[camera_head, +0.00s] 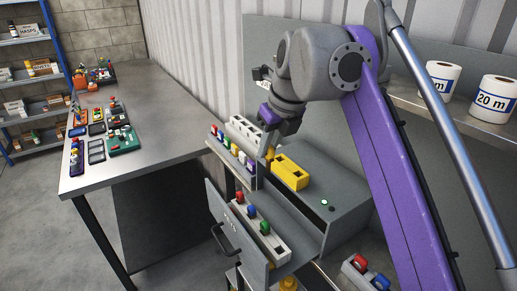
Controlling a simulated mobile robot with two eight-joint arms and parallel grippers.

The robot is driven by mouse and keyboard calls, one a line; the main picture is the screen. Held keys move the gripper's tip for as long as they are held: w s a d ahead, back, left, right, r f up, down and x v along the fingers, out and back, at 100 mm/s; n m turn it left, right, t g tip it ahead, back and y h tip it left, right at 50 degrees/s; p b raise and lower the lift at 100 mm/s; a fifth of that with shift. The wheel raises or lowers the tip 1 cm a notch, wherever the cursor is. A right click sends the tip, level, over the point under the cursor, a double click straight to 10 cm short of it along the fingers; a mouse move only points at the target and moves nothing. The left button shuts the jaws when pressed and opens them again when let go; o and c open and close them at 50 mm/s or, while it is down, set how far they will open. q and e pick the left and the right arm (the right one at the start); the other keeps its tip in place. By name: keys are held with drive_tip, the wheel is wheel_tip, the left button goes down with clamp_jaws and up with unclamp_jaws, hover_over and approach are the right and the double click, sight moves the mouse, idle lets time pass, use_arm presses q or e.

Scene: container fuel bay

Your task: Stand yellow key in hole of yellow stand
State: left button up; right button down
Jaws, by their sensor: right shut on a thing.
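The yellow stand (292,175) is a yellow block with dark square holes in its top. It sits on the grey cabinet top in the middle of the view. My right gripper (268,145) points down just left of and behind the stand. It is shut on a small yellowish thing (270,154), apparently the yellow key, mostly hidden by the fingers. The key's lower end is beside the stand's far left end; I cannot tell whether they touch. My left gripper is not in view.
A ledge left of the stand holds a row of coloured keys (233,153) and a white rack (243,131). Below, an open drawer (232,232) holds a white rack (273,247) with keys.

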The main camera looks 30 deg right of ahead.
drive_tip(key=d+f+b, duration=0.1)
drive_tip(key=d+f, duration=0.2)
drive_tip(key=d, duration=0.6)
drive_tip(key=shift+w+d+f, duration=0.15)
drive_tip(key=shift+w+d, duration=0.25)
drive_tip(key=shift+w, duration=0.05)
idle(0.9)
idle(0.3)
drive_tip(key=shift+f, duration=0.6)
drive_tip(key=shift+f, duration=0.15)
drive_tip(key=shift+f+b, duration=0.45)
drive_tip(key=shift+f, duration=0.05)
